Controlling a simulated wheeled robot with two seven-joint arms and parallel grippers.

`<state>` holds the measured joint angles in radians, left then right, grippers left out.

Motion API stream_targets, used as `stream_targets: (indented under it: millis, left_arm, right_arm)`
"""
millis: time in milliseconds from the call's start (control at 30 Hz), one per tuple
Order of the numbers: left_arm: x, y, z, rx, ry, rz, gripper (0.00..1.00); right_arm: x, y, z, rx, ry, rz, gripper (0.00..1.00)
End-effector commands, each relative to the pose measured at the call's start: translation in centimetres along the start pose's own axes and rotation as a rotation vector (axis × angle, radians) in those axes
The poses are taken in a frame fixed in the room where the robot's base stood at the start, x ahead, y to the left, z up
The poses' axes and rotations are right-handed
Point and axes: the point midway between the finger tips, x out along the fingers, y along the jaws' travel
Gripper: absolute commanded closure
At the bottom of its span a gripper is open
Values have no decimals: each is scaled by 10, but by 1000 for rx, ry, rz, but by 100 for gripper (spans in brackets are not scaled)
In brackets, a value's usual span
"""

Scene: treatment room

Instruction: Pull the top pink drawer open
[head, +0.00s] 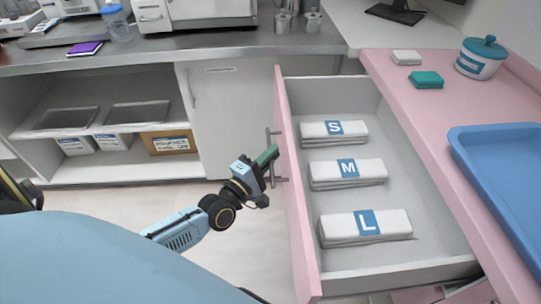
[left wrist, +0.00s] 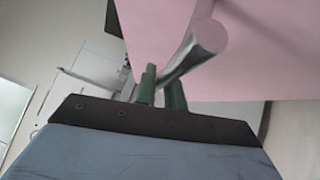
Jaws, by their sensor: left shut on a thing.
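The top pink drawer (head: 294,195) stands pulled out from the pink cart (head: 415,110), well open in the head view. Inside it lie three folded white packs with blue labels S (head: 333,133), M (head: 345,173) and L (head: 365,227). A metal bar handle (head: 272,160) is on the drawer's outer face. My left gripper (head: 267,157) is at this handle, shut on it. In the left wrist view the green fingers (left wrist: 161,88) close around the bar handle (left wrist: 195,50), with the pink drawer front (left wrist: 250,55) behind. My right gripper is not in view.
A blue tray (head: 505,165), a jar with a teal lid (head: 481,60) and folded cloths (head: 427,79) are on the cart top. A white cabinet (head: 230,120) and open shelves (head: 110,170) stand behind my left arm. Floor shows left of the drawer.

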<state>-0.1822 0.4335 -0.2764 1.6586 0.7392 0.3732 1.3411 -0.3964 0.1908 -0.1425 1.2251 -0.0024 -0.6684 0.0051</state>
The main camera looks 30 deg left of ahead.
Motion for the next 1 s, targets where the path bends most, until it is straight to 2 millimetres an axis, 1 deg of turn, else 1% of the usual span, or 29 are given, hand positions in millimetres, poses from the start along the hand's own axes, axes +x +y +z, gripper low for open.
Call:
stream_targets:
  millis: [267, 300, 467, 767, 867, 967, 1000]
  left_arm:
    - [-1, 0, 0, 1, 1, -1, 100]
    - [-1, 0, -1, 1, 1, -1, 88]
    - [-1, 0, -1, 1, 1, -1, 68]
    - [-2, 0, -1, 1, 2, -1, 68]
    - [-10, 0, -1, 1, 2, -3, 68]
    - [-26, 0, -1, 1, 1, -5, 68]
    - [-34, 0, 0, 1, 1, -5, 68]
  right_arm:
    - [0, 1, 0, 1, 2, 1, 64]
    - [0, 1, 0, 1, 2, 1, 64]
    - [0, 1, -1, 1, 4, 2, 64]
    - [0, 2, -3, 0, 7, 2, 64]
    - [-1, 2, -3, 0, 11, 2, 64]
    - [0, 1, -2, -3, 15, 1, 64]
    - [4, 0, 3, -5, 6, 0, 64]
